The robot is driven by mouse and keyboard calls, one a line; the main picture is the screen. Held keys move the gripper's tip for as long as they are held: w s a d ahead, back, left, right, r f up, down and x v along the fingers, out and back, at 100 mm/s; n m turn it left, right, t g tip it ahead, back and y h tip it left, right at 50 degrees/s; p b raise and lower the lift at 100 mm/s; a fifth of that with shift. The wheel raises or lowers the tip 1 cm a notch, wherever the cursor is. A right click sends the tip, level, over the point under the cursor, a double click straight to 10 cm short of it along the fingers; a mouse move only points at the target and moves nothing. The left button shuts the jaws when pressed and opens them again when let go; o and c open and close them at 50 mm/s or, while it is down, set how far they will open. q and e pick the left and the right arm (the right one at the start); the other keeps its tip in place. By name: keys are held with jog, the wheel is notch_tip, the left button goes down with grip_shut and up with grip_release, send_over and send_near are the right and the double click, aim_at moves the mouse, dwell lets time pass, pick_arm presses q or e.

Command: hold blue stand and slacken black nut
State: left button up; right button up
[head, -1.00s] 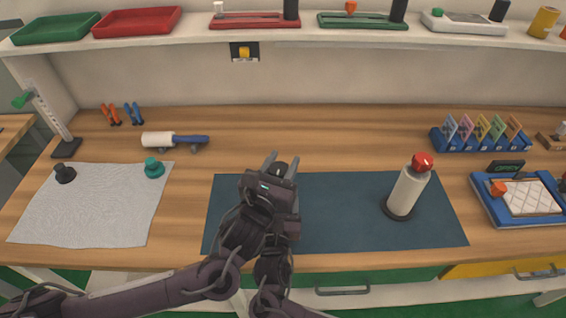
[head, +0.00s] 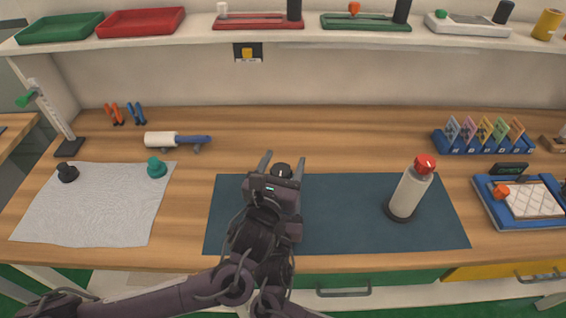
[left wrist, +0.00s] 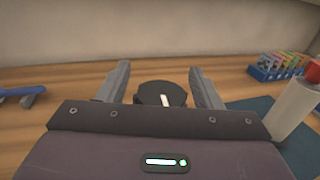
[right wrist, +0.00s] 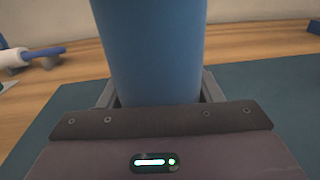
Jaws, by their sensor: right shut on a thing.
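The black nut (head: 282,170), with a white mark on top, shows between the spread fingers of my left gripper (head: 284,158). In the left wrist view, the nut (left wrist: 160,94) has a gap on both sides, and the left gripper (left wrist: 160,74) is open around it without visible contact. The blue stand (right wrist: 152,50) is an upright cylinder filling the middle of the right wrist view. My right gripper (right wrist: 157,88) is shut on it, one finger on each side. In the head view, the stand and right fingers are hidden behind my left gripper and arms.
A dark blue mat (head: 350,235) lies below. A white bottle with a red cap (head: 409,190) stands to the right. A grey cloth (head: 95,210) with a black knob (head: 67,173) and teal knob (head: 156,167) lies left. A roller (head: 175,139) lies behind. Wood behind the mat is clear.

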jog(key=shift+r, duration=0.15)
pick_arm(q)
jog(key=v, duration=1.2)
jog(key=shift+w, duration=0.1)
pick_arm(e)
jog(key=o, duration=1.8)
jog(key=shift+c, duration=0.2)
jog(key=shift+s, duration=0.1)
